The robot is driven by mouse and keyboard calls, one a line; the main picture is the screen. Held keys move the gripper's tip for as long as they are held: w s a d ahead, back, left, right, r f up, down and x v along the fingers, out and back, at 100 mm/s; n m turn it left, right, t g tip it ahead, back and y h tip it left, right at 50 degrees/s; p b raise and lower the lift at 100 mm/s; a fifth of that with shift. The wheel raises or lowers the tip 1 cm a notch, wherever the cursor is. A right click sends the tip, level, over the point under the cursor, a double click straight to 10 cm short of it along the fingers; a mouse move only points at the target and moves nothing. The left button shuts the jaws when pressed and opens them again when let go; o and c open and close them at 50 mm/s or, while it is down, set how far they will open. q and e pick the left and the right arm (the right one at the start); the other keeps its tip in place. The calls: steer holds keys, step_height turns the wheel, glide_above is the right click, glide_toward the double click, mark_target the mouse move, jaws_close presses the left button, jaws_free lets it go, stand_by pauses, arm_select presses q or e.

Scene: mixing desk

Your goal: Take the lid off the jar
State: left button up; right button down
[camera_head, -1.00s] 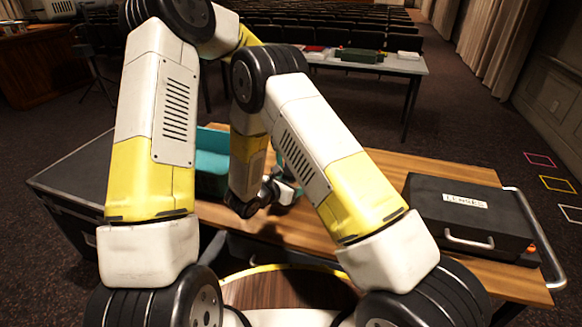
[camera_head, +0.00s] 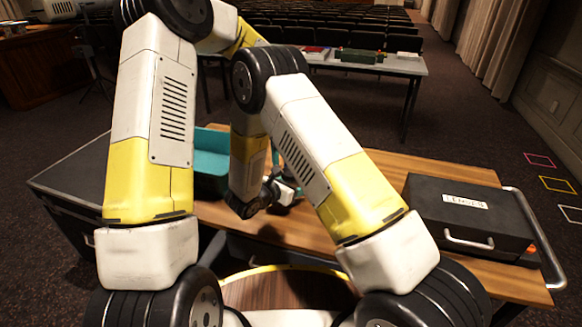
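I cannot make out the jar or its lid; my arms cover much of the middle of the wooden desk (camera_head: 400,170). My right arm bends at the elbow and reaches down to the desk's middle. Part of what looks like my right gripper (camera_head: 282,190) shows low over the desk, small and dark, so its opening cannot be told. A small teal piece (camera_head: 292,160) shows beside my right arm, mostly hidden; I cannot tell what it is. My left arm rises on the left and its far end passes behind my right elbow, so the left gripper is hidden.
A teal open box (camera_head: 211,165) stands at the desk's left part, partly behind my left arm. A black labelled case (camera_head: 468,215) with a metal handle sits on the right. A dark case (camera_head: 65,185) stands left of the desk. Bare wood shows between my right arm and the labelled case.

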arm_select(q)
step_height(320, 180, up, 2)
steer(key=shift+r, duration=0.4)
steer(key=shift+c, duration=1.3)
step_height(320, 180, up, 3)
steer(key=m, duration=0.3)
steer(key=shift+m, duration=0.3)
step_height(320, 180, down, 8)
steer(key=shift+r, duration=0.15)
steer(key=c, duration=1.3)
steer(key=n, duration=0.3)
steer(key=shift+d+n, duration=0.1)
steer(key=shift+n, duration=0.2)
steer(key=o, duration=1.6)
steer(key=shift+c, duration=0.2)
